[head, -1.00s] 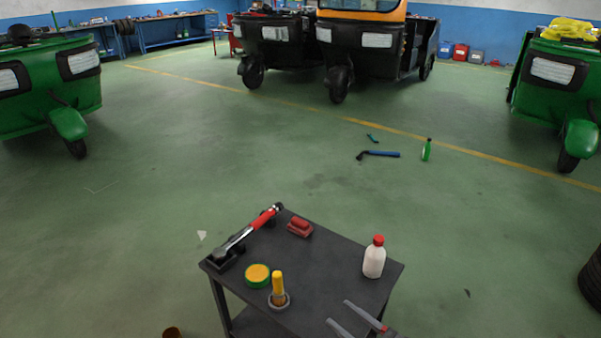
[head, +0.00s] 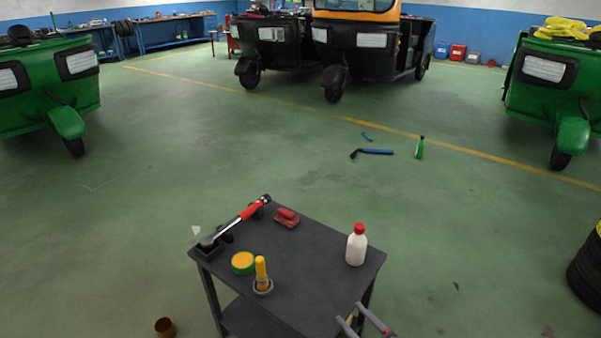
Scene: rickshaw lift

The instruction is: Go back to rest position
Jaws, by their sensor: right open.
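My right gripper (head: 362,321) shows at the bottom of the head view, its two grey fingers apart and empty. It is by the near right corner of the dark table (head: 318,262). My left gripper is out of the picture. On the table are a red-handled hammer (head: 240,221) lying on black holders, a red block-like tool (head: 286,218), a white bottle with a red cap (head: 356,248), a yellow and green round tin (head: 243,263) and a yellow-handled brush (head: 262,274) upright in a small round holder.
A brown cup (head: 165,327) stands on the floor left of the table. A blue-handled tool (head: 373,152) and a green bottle (head: 420,148) are on the open floor beyond. Tyres (head: 588,265) stand at the right edge. Green and black rickshaws (head: 352,45) stand farther back.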

